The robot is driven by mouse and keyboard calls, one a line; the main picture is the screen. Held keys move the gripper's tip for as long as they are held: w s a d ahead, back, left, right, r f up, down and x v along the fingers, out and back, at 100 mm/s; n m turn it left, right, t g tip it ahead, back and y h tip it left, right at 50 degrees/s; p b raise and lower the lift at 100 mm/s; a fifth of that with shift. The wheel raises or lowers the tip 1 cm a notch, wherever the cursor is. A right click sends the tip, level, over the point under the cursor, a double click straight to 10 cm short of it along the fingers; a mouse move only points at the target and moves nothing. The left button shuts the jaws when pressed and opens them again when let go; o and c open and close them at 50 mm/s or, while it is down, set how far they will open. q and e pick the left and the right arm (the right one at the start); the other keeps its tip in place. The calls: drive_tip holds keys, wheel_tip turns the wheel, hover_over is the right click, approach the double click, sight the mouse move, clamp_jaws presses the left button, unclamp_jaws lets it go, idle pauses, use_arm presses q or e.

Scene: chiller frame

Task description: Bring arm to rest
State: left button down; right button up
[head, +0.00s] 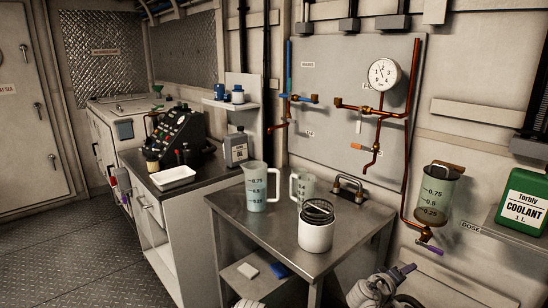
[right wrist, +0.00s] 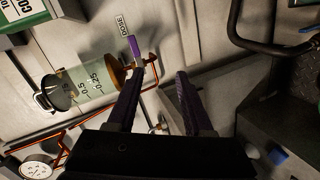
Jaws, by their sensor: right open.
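My right gripper (head: 408,283) is low in the head view, in front of the wall right of the steel table. It also shows in the right wrist view (right wrist: 157,82), where its two dark purple fingers stand apart with nothing between them. The dosing cylinder (head: 436,196), a clear graduated vessel on the wall, is above it. Its valve with a purple handle (head: 430,247) is near the fingertips in the picture. In the right wrist view the purple handle (right wrist: 134,47) is beyond the left finger, apparently apart from it. My left gripper is not in view.
The steel table (head: 240,215) holds two graduated jugs (head: 257,188) and a white container with a coil (head: 316,233). A green coolant canister (head: 522,203) stands on a shelf at right. Copper pipes (head: 408,140) and a gauge (head: 384,75) are on the wall. The floor at left is clear.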

use_arm(q)
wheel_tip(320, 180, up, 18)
drive_tip(key=p, duration=1.5)
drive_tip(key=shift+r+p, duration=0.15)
drive_tip(key=shift+p, duration=0.2)
use_arm(e)
drive_tip(key=s+a+r+g+y, duration=0.1)
drive_tip(key=s+a+g+y, duration=0.2)
drive_tip(key=a, duration=0.7)
drive_tip(key=s+a+r+g+y, duration=0.1)
drive_tip(key=s+a+y, duration=0.3)
drive_tip(key=s+a, duration=0.4)
drive_tip(key=s+a+r+g+y, duration=0.1)
drive_tip(key=s+a+g+y, duration=0.2)
drive_tip(key=a, duration=1.1)
drive_tip(key=s+g, duration=0.1)
drive_tip(key=s, duration=0.1)
drive_tip(key=shift+s+a+g, duration=0.15)
drive_tip(key=shift+s+g, duration=0.15)
